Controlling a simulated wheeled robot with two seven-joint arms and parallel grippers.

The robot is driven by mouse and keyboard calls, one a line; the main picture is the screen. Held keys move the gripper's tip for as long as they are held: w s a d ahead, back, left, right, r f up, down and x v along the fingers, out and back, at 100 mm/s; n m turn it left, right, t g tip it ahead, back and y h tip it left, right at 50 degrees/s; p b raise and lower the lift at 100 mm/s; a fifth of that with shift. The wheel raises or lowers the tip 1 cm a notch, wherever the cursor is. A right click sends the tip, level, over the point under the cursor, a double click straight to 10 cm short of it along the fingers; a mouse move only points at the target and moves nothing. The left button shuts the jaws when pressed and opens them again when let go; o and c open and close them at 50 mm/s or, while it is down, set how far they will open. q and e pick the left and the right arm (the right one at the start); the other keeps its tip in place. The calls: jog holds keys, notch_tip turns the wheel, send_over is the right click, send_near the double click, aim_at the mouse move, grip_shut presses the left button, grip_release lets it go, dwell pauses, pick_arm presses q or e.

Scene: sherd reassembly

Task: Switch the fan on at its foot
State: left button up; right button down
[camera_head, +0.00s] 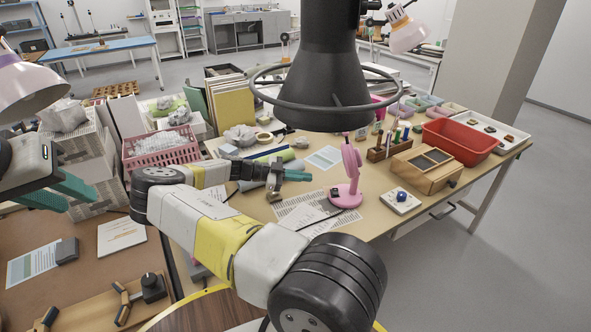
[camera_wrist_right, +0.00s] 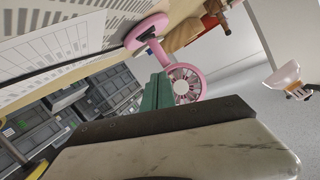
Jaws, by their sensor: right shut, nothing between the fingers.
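The pink fan (camera_head: 351,160) stands upright on the table, on a round pink foot (camera_head: 345,197). In the right wrist view, the fan's caged head (camera_wrist_right: 187,84) and its foot (camera_wrist_right: 147,31) show, with a dark patch on the foot. My right gripper (camera_head: 298,176) is shut and empty, to the left of the fan and apart from it in the head view. Its green fingers (camera_wrist_right: 157,92) overlap the edge of the fan head in the wrist view. My left gripper (camera_head: 57,192) is at the far left, with its teal fingers apart and nothing seen between them.
Printed sheets (camera_head: 305,213) lie around the fan's foot. A white box with a blue button (camera_head: 402,196) and a wooden box (camera_head: 428,170) stand to its right. A red tub (camera_head: 462,140) is further right. A large black lamp hood (camera_head: 322,85) hangs above the table.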

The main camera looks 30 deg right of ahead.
jog(key=x, duration=0.8)
jog(key=shift+s+d, duration=0.2)
jog(key=shift+d, duration=0.05)
jog(key=f, duration=0.1)
jog(key=d+f, duration=0.1)
jog(key=f, duration=0.1)
jog(key=shift+w+d, duration=0.15)
jog(key=shift+w, duration=0.25)
jog(key=shift+w+f, duration=0.15)
jog(key=shift+f, duration=0.35)
jog(key=shift+w+d+f+n, duration=0.2)
jog(key=shift+w+f+n, duration=0.05)
jog(key=shift+f+n, duration=0.15)
jog(key=shift+s+a, duration=0.1)
jog(key=shift+r, duration=0.1)
notch_tip(320, 180, up, 3)
jog(key=shift+r, duration=0.2)
jog(key=s+a+r, duration=0.1)
jog(key=s+a, duration=0.9)
jog(key=s, duration=0.2)
jog(key=shift+r, duration=0.4)
